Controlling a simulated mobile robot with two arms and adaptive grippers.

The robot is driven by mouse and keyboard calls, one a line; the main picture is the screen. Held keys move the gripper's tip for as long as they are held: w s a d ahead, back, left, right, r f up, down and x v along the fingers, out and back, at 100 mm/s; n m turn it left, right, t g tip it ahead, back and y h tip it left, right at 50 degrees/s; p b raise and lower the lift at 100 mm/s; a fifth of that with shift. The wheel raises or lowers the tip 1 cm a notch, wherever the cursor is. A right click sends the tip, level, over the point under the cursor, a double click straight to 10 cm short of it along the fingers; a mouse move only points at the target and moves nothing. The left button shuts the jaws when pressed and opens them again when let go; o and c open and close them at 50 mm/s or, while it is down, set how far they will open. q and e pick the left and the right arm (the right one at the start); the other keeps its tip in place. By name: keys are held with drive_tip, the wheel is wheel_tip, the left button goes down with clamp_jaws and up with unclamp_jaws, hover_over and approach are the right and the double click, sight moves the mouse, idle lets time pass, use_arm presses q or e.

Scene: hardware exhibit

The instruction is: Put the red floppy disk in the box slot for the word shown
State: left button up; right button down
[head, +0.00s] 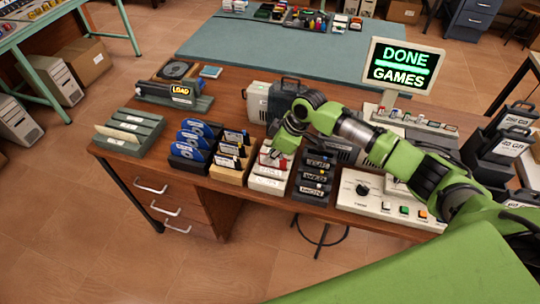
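The screen (402,66) at the back right shows the words DONE and GAMES in green. My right gripper (271,155) reaches down over a white slotted box (267,182) with labelled fronts, at the front middle of the bench. Its fingertips are at the top of that box. A little red shows around the fingertips, but I cannot tell whether it is the red floppy disk. The gripper is too small in view to tell open from shut. My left gripper is not in view.
Left of the white box stand a tan box (230,174) of disks and a dark rack (188,164) with blue disks. A dark labelled rack (311,189) stands close on its right, then a control panel (385,207) with a knob and buttons. A grey-green slotted tray (130,134) is far left.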

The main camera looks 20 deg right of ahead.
idle(0.4)
drive_tip(key=c, duration=2.2)
unclamp_jaws()
wheel_tip(320, 180, up, 8)
drive_tip(key=p, duration=0.8)
